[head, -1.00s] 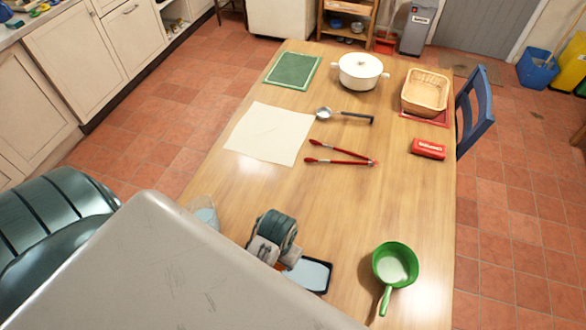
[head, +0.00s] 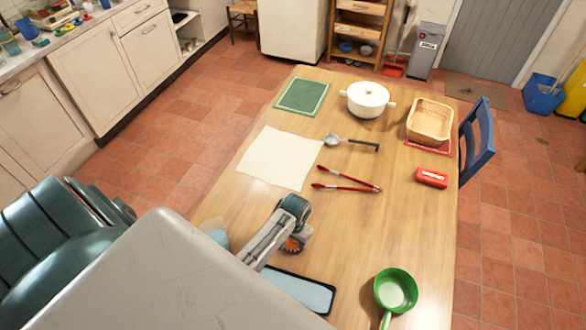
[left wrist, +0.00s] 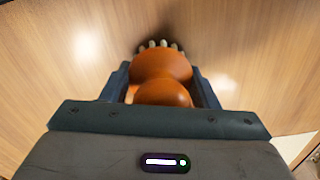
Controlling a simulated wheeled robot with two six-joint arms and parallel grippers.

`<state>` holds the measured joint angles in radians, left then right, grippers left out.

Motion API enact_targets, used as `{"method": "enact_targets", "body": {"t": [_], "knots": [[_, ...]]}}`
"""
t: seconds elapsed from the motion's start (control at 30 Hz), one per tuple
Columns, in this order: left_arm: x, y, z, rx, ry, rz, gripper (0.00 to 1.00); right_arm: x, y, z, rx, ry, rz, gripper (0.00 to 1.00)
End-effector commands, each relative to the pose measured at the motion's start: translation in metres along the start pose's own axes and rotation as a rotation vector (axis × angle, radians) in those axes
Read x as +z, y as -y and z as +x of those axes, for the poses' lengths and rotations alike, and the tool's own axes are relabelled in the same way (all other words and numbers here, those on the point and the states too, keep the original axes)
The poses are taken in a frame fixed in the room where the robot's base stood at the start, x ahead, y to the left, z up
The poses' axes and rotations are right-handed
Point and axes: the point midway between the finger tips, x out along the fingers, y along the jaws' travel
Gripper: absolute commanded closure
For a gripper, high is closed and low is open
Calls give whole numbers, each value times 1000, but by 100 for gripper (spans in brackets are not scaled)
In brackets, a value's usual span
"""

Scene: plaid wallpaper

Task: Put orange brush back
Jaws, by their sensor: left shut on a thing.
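The orange brush (head: 293,243) is between the fingers of my left gripper (head: 297,228) in the head view, above the wooden table and just beyond a dark-rimmed light blue tray (head: 303,291). In the left wrist view the brush (left wrist: 163,70) has a rounded orange body with pale bristle tufts at its far end. My left gripper (left wrist: 163,88) is shut on it, with a finger on each side. The brush is over bare table, with a dark shadow by its bristles. My right gripper is not in view.
Beyond are a cream sheet (head: 267,158), red tongs (head: 345,187), a ladle (head: 350,141), a white pot (head: 367,99), a basket (head: 430,121) and a red box (head: 431,177). A green saucepan (head: 396,291) stands at the near right. The table's middle right is clear.

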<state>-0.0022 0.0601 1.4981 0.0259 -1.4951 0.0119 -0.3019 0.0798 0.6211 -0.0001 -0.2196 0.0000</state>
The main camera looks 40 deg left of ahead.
Motion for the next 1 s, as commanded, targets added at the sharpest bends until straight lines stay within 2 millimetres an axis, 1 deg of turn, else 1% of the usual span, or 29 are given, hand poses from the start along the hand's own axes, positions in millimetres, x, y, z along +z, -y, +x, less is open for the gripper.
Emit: {"method": "enact_targets", "body": {"t": [0.03, 0.13, 0.43, 0.47, 0.5, 0.57, 0.83, 1.0], "knots": [[0, 0, 2, 0, 1, 0, 82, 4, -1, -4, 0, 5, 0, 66], [0, -1, 7, 0, -2, 0, 82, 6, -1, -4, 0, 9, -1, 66], [0, -1, 10, 0, -1, 0, 82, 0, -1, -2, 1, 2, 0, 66], [0, -1, 10, 0, -1, 1, 44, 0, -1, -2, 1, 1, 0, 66], [0, -1, 10, 0, -1, 1, 36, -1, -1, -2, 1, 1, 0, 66], [0, -1, 10, 0, -1, 0, 24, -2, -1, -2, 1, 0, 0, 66], [0, -1, 9, 0, -1, 1, 24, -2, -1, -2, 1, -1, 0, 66], [0, 0, 0, 0, -3, 1, 24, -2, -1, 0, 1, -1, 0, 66]]}}
